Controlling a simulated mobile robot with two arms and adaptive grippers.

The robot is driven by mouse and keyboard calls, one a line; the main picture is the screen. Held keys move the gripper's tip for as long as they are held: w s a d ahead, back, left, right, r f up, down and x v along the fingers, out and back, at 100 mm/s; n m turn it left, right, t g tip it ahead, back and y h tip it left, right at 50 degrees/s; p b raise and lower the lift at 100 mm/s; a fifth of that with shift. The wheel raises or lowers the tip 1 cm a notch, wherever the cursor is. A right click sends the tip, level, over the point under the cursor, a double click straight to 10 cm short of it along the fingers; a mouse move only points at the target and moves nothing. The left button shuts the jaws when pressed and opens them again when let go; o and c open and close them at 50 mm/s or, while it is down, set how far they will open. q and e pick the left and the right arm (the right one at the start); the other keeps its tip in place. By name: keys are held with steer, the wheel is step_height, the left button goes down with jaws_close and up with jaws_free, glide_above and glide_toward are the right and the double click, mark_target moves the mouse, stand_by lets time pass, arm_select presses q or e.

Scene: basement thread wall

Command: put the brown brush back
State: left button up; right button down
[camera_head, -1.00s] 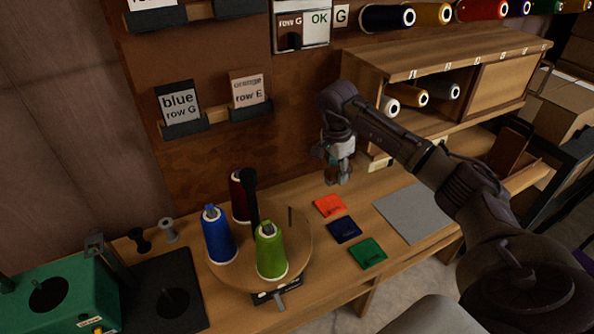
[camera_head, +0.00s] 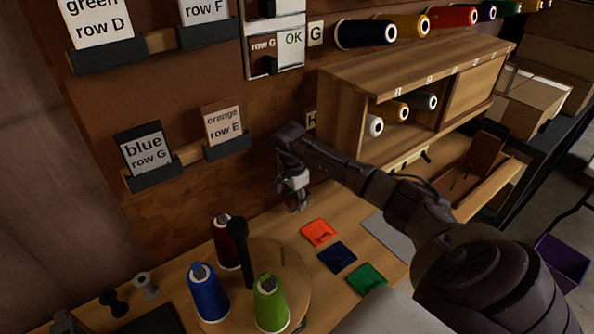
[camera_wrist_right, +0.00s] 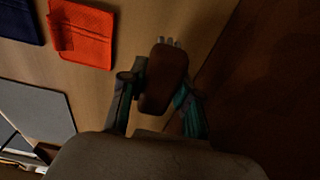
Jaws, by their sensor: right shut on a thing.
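My right gripper (camera_head: 297,200) is low over the workbench, near the back board and just behind the orange cloth. In the right wrist view, the gripper (camera_wrist_right: 160,95) is shut on the brown brush (camera_wrist_right: 163,82). The brush's dark brown body lies between the two fingers, and pale bristle-like tips show at its far end. In the head view I cannot make the brush out at the gripper. My left gripper is not in view.
Orange (camera_head: 318,232), navy (camera_head: 338,257) and green (camera_head: 367,278) cloths lie on the bench. A round turntable (camera_head: 297,262) carries thread cones. A wooden cubby shelf (camera_head: 345,100) and an open wooden tray (camera_head: 491,192) stand right. Label cards (camera_head: 145,153) sit on the wall.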

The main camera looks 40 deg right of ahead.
mark_target(294, 198)
steer(key=shift+f, duration=1.2)
steer(key=c, duration=0.8)
jaws_free()
steer(key=shift+r, duration=0.1)
steer(key=r, duration=0.4)
steer(key=a+r, duration=0.1)
steer(key=r, duration=0.3)
steer(key=r+b, duration=0.1)
steer(key=r, duration=0.3)
steer(key=shift+a+r, duration=0.15)
steer(key=shift+a, duration=0.05)
